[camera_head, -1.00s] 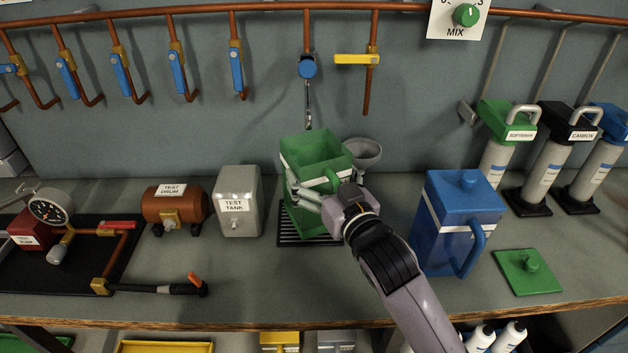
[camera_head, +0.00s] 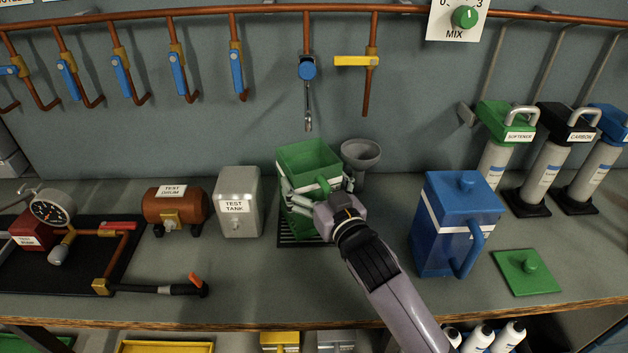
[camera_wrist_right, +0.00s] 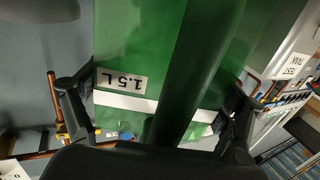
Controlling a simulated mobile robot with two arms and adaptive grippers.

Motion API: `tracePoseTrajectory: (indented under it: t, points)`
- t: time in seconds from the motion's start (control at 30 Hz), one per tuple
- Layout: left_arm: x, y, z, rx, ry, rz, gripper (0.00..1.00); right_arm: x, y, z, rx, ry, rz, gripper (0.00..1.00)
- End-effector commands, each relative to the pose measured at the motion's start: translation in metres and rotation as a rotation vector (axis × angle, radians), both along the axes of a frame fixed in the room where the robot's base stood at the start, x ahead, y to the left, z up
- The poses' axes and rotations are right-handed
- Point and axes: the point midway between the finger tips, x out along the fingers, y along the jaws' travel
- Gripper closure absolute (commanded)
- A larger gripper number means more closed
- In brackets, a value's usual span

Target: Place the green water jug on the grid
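The green water jug (camera_head: 308,160), open at the top, is upright at the grid (camera_head: 290,237), a dark slatted plate on the bench. The jug hides most of the grid, and I cannot tell whether its base rests on it. My right gripper (camera_head: 310,202) is at the jug's handle side with its fingers around it. In the right wrist view the green jug (camera_wrist_right: 135,45), with a 1.5 L label, fills the space between the fingers (camera_wrist_right: 165,110); the handle runs down the middle. My left gripper is not in view.
A steel test tank (camera_head: 238,203) stands close left of the jug, and a grey funnel (camera_head: 361,155) stands behind it to the right. A blue tap (camera_head: 307,68) hangs above. A blue jug (camera_head: 440,235) and a green lid (camera_head: 526,271) are at the right.

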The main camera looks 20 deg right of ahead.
Motion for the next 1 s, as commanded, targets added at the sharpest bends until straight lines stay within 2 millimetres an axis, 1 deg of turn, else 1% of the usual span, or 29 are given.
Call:
tracePoseTrajectory:
  t: [0.03, 0.13, 0.4, 0.5, 0.53, 0.67, 0.9, 1.0]
  points:
    - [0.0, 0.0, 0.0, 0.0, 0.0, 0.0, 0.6, 0.0, 0.0, 0.0, 0.0, 0.001, 0.0, 0.06]
    - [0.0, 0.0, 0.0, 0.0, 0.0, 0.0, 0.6, 0.0, 0.0, 0.0, 0.0, 0.001, 0.0, 0.0]
    - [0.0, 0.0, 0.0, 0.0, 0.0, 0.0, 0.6, 0.0, 0.0, 0.0, 0.0, 0.001, 0.0, 0.0]
    - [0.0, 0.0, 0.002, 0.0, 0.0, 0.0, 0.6, 0.0, 0.0, 0.004, -0.001, -0.001, 0.0, 0.0]
    - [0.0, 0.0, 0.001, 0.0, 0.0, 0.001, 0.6, -0.002, 0.0, 0.002, 0.0, 0.001, 0.0, 0.0]
    - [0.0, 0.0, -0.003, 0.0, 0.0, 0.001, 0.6, -0.021, -0.002, 0.0, 0.0, 0.002, 0.001, 0.0]
    - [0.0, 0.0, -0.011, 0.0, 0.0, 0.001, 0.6, -0.074, -0.008, -0.001, 0.001, 0.003, 0.001, 0.0]
    - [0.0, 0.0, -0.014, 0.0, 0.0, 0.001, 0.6, -0.093, -0.01, 0.001, 0.001, 0.002, 0.001, 0.0]
